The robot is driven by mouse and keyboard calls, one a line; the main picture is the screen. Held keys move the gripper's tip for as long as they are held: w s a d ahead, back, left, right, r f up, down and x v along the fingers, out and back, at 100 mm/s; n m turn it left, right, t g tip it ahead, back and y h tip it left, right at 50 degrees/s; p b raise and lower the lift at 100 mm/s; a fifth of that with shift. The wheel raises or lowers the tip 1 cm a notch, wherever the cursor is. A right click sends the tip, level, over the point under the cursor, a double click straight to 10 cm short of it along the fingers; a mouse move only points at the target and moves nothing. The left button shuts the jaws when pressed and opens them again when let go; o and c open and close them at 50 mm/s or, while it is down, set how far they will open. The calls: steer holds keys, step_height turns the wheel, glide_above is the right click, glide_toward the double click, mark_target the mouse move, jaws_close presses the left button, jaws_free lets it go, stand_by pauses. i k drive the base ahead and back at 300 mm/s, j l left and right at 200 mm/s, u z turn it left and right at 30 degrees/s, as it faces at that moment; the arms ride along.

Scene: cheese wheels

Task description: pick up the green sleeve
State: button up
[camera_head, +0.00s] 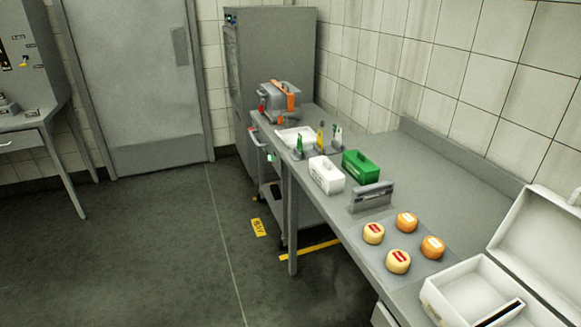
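No item here is plainly recognizable as a sleeve. A green box-like holder (361,170) with an opening in its top stands on the steel counter (440,172), right of a white holder (326,174) of similar shape. Small upright items stand behind them: one with green at the left (299,145), a yellow one (320,137) and one with green at the right (337,137). They are too small to tell their exact form. I cannot tell which green thing is the sleeve. My gripper is not in view.
Several yellow and orange cheese wheels (398,261) sit nearer, by an open white case (470,293). A grey upright block (371,196) stands before the holders. A white tray (294,135) and grey machine (281,100) are farther back. Floor left of the counter is open.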

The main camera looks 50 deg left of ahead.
mark_target(362, 169)
steer(key=u, duration=1.35)
steer(key=j+z, duration=0.15)
steer(key=z, duration=1.9)
steer(key=l+u, duration=0.1)
steer(key=u, duration=1.95)
steer(key=j+z, duration=0.1)
steer(key=z, duration=0.4)
steer(key=i+j+z, duration=0.55)
steer(key=j, duration=0.2)
steer(key=i+j+z, duration=0.25)
steer(key=j, duration=0.2)
steer(key=k, duration=0.1)
